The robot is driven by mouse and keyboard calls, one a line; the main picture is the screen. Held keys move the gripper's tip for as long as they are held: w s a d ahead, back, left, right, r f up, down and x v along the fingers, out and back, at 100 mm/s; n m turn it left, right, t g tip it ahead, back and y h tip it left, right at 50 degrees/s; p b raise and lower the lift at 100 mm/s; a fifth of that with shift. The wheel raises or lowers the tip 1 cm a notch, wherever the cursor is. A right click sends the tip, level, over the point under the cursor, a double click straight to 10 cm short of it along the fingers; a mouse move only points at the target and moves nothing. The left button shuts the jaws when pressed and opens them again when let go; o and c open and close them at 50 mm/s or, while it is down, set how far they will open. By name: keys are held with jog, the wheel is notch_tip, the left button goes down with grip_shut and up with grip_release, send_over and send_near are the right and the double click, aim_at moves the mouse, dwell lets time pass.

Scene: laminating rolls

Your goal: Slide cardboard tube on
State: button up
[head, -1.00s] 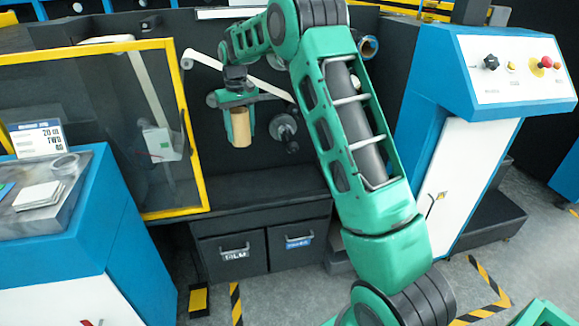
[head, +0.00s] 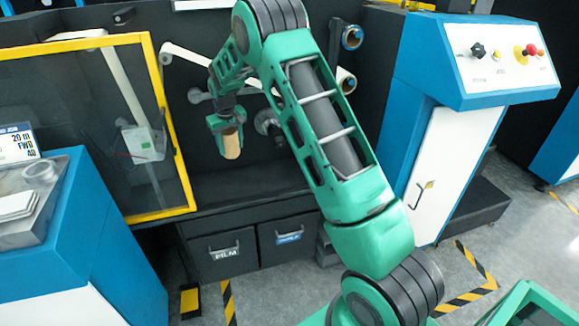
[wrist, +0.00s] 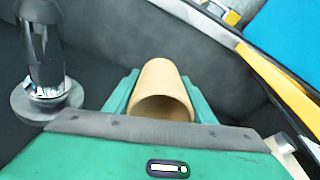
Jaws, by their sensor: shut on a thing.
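The cardboard tube (head: 231,143) is a short tan cylinder, held in my gripper (head: 222,125) in front of the dark machine face. In the wrist view the tube (wrist: 161,92) sits between the two green fingers of my gripper (wrist: 162,98), with one open end facing the camera. A dark metal shaft with a round flange (head: 268,122) sticks out of the machine just right of the tube in the head view. In the wrist view the shaft (wrist: 42,50) stands at the left, apart from the tube. The tube is not around the shaft.
A yellow-framed clear door (head: 163,110) stands open at the left. Two drawers (head: 225,255) lie below the work area. A control cabinet (head: 490,55) with knobs stands at the right. More rollers (head: 346,78) are partly behind my arm.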

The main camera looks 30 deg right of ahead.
jog(key=s+d+f+n+t+h, duration=0.15)
jog(key=s+d+f+t, duration=0.25)
jog(key=d+f+t, duration=0.55)
jog(key=s+d+t+h, duration=0.1)
jog(key=s+d+t, duration=0.1)
jog(key=s, duration=0.4)
jog(key=shift+s+r+t, duration=0.15)
jog(key=shift+r+t, duration=0.2)
jog(key=shift+s, duration=0.1)
jog(key=shift+s+d+r+t+h, duration=0.75)
jog(key=shift+s+r+t, duration=0.65)
jog(key=shift+s+r, duration=2.95)
jog(key=shift+m, duration=0.35)
jog(key=shift+f+x, duration=0.3)
jog(key=shift+x, duration=2.85)
jog(key=shift+f+x, duration=0.3)
jog(key=shift+x, duration=2.85)
jog(key=shift+f+x, duration=0.3)
jog(key=shift+x, duration=2.8)
jog(key=shift+d, duration=0.2)
